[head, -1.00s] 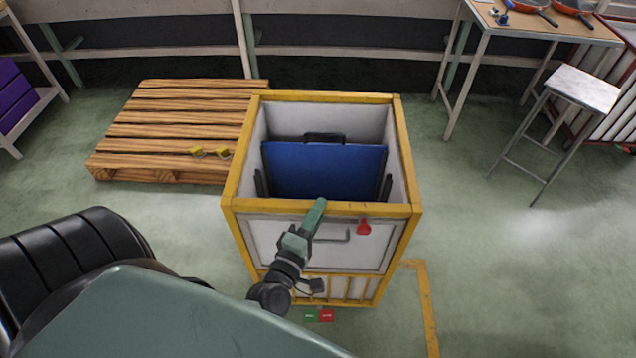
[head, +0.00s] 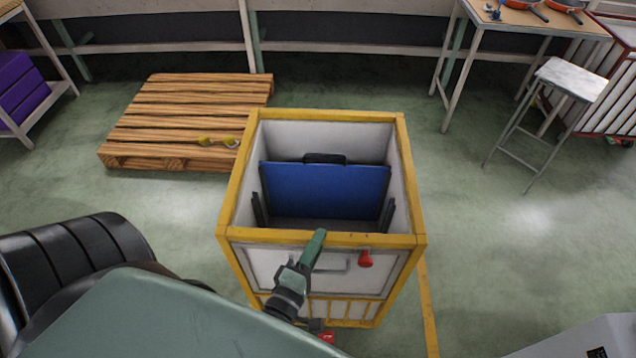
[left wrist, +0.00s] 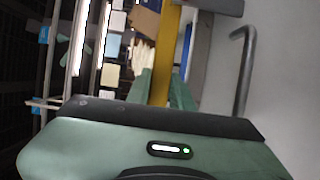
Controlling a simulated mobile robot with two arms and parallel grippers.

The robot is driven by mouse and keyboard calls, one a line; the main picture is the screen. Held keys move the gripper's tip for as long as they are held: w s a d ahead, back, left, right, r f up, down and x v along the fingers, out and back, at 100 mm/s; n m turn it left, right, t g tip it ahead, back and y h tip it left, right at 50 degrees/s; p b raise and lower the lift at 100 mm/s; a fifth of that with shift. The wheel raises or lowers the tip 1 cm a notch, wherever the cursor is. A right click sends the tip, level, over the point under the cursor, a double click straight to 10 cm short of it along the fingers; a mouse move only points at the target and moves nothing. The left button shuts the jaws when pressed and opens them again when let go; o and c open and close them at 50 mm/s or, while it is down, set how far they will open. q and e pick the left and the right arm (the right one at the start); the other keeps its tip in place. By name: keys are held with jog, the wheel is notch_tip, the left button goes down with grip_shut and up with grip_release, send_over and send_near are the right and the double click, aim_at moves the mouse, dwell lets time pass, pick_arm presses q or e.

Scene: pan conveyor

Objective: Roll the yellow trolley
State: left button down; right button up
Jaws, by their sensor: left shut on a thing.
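The yellow trolley (head: 411,175) is a tall box with a yellow frame and pale panels, upright in the middle of the head view. A blue panel (head: 322,190) with a dark handle stands inside it. My left gripper (head: 314,245) is shut on the trolley's near top rim, left of a red knob (head: 365,259). In the left wrist view the green fingers (left wrist: 164,88) lie on both sides of the yellow rim (left wrist: 166,45). A grey bar handle (left wrist: 245,75) is beside them. My right gripper is not in view.
A wooden pallet (head: 190,105) lies on the floor behind and left of the trolley. A yellow line (head: 428,310) runs along the floor at its right. A stool (head: 570,78) and a table with pans (head: 530,22) stand at the right back. Floor between the trolley and stool is clear.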

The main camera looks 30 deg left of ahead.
pick_arm(q)
jog(key=shift+s+d+f, duration=0.1)
jog(key=shift+s+d, duration=0.45)
jog(key=shift+s, duration=0.35)
jog(key=shift+s+d, duration=0.55)
jog(key=shift+s, duration=0.3)
jog(key=shift+s+d+f, duration=0.1)
jog(key=shift+s+d, duration=0.45)
jog(key=shift+s, duration=0.35)
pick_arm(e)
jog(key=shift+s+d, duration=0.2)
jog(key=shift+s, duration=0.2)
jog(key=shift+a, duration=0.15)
pick_arm(q)
jog(key=c, duration=1.5)
grip_release()
jog(key=shift+r, duration=0.1)
jog(key=shift+s, duration=0.1)
jog(key=s, duration=0.2)
jog(key=s+b, duration=0.1)
jog(key=s, duration=0.2)
jog(key=s+d+b, duration=0.1)
jog(key=s, duration=0.1)
jog(key=shift+s+d, duration=0.1)
jog(key=shift+s, duration=0.2)
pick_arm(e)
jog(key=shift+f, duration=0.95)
